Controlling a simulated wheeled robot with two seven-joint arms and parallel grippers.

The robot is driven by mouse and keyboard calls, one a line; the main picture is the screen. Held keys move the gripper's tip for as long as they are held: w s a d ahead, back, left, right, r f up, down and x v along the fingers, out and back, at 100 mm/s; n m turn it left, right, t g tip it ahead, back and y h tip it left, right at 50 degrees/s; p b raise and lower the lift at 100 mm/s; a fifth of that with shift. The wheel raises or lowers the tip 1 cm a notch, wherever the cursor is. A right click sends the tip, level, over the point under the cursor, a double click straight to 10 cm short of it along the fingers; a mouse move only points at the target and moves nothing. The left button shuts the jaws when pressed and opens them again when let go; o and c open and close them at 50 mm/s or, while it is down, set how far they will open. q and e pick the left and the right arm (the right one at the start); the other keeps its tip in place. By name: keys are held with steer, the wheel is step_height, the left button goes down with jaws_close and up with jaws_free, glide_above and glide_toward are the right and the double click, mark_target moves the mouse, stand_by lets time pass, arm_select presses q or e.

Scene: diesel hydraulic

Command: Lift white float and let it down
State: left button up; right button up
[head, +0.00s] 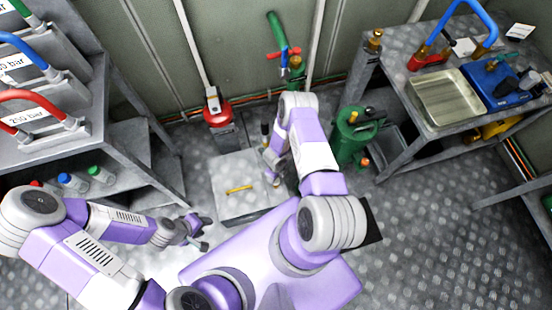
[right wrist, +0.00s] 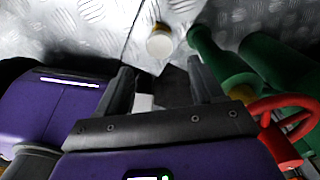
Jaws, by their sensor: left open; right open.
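In the right wrist view, a small round whitish piece with a brassy edge (right wrist: 160,43) lies beyond my fingertips; it may be the white float, but I cannot be sure. My right gripper (right wrist: 163,80) is open, its two dark fingers apart with nothing held between them. A small pale patch shows low between the fingers, too hidden to name. In the head view my right arm reaches over the grey metal box (head: 228,172), and its forearm hides part of what stands there. My left gripper (head: 200,232) is open and empty, low above the floor left of my base.
A yellow bar (head: 239,189) lies on the box. A red bottle jack (head: 218,115) stands behind it. A green tank (head: 352,137) stands right of my right arm. A shelf (head: 130,135) is at left; a workbench with a metal tray (head: 447,97) is at right.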

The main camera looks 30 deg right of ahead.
step_height(320, 180, up, 8)
steer(key=p, duration=0.2)
steer(key=shift+f+p, duration=0.25)
steer(key=shift+p, duration=0.05)
